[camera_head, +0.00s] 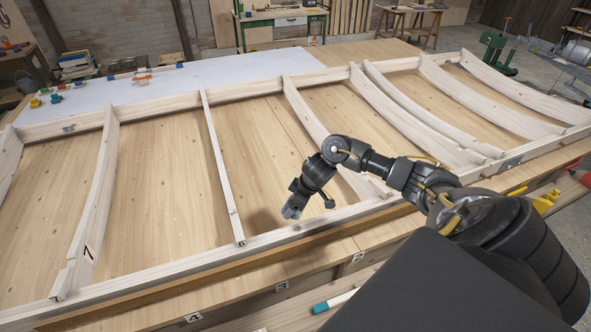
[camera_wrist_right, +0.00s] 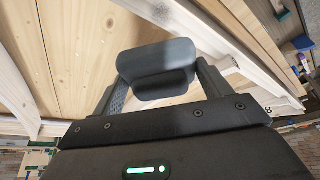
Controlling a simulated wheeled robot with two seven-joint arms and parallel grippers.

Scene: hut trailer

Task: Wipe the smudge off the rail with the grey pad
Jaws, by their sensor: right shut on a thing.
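My right gripper (camera_head: 297,202) is shut on the grey pad (camera_head: 290,212), a small rounded block. In the right wrist view the pad (camera_wrist_right: 157,70) sits between the two fingers. The pad is tilted down just behind the pale wooden front rail (camera_head: 350,210) of the frame; I cannot tell whether it touches the rail. I cannot make out the smudge for certain; a small dark spot shows on the rail just below the pad. My left gripper is not in the head view.
A teal-capped marker (camera_head: 333,300) lies near the front. Yellow clamps (camera_head: 546,202) are at the right edge. Small coloured items lie on the white sheet (camera_head: 230,75).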

